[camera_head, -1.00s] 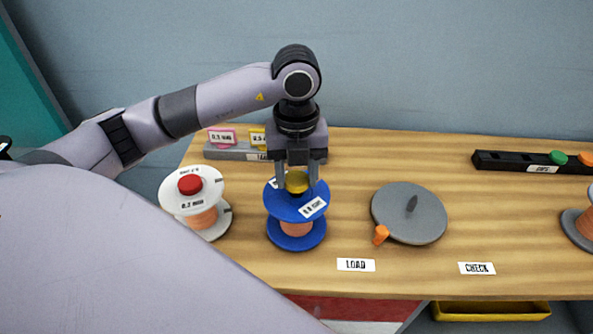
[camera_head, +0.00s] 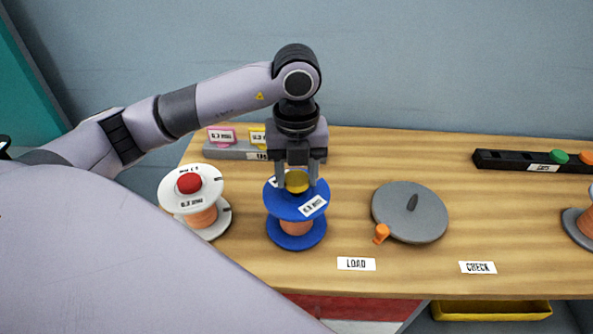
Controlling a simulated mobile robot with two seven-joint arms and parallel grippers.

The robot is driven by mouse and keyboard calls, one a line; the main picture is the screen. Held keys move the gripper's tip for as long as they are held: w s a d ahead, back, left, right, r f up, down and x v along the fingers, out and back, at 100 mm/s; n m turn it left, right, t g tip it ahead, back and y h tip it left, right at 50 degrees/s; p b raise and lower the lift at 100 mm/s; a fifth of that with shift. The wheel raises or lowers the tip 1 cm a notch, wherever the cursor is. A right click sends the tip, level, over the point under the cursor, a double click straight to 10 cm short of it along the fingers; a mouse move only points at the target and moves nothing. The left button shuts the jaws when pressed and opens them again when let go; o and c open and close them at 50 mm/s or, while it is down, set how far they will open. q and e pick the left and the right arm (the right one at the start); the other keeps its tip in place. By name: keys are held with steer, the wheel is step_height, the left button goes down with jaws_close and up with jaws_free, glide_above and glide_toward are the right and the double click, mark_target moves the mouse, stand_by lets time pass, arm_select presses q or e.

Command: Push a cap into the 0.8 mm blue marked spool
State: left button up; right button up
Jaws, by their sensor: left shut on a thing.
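The blue spool (camera_head: 281,209) stands upright on the wooden table, with orange wire around its core and a white label on its top flange. A yellow cap (camera_head: 297,182) is at the centre of its top flange. My left gripper (camera_head: 297,186) points straight down from above, with its fingers on both sides of the yellow cap, shut on it. The cap's underside is hidden, so I cannot tell how deep it sits in the spool. My right gripper is not in view.
A white spool (camera_head: 170,192) with a red cap (camera_head: 189,183) stands left of the blue one. A grey disc (camera_head: 420,222) with a peg lies to the right. A black cap rack (camera_head: 510,161) holds green and orange caps. LOAD (camera_head: 356,264) and CHECK (camera_head: 477,267) labels lie in front.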

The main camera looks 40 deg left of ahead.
arm_select(q)
steer(key=shift+f, duration=0.2)
steer(key=shift+f+b, duration=0.85)
steer(key=shift+f, duration=0.05)
stand_by(0.6)
steer(key=o, duration=1.1)
steer(key=shift+f, duration=0.1)
step_height(320, 180, up, 7)
steer(key=shift+r, duration=0.2)
steer(key=shift+s, duration=0.1)
